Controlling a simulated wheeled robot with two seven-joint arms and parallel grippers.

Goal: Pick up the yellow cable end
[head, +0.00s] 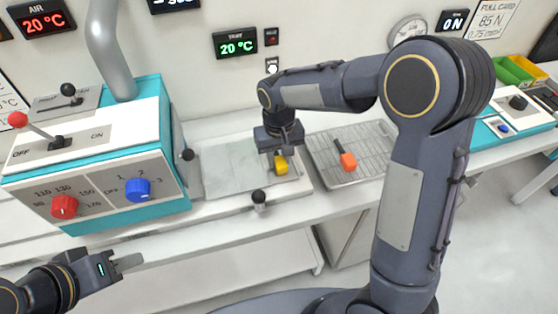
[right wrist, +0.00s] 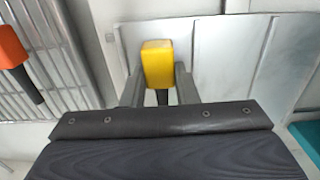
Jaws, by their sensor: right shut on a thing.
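The yellow cable end (head: 281,164) is a small yellow block with a dark stem, over the pale metal plate (head: 222,168) on the bench. In the right wrist view the yellow cable end (right wrist: 157,64) sits between the two fingers. My right gripper (head: 280,152) is shut on it, pointing down; the right wrist view shows its fingers (right wrist: 158,86) on both sides. I cannot tell whether the block touches the plate. My left gripper (head: 128,263) is at the lower left, in front of the bench and far from the block; its finger gap is unclear.
An orange cable end (head: 348,161) with a dark stem lies on the wire rack (head: 322,176), right of the plate. A teal machine (head: 120,165) with levers and knobs stands left. A small black knob (head: 258,197) is at the plate's front. Green and yellow bins (head: 515,72) stand far right.

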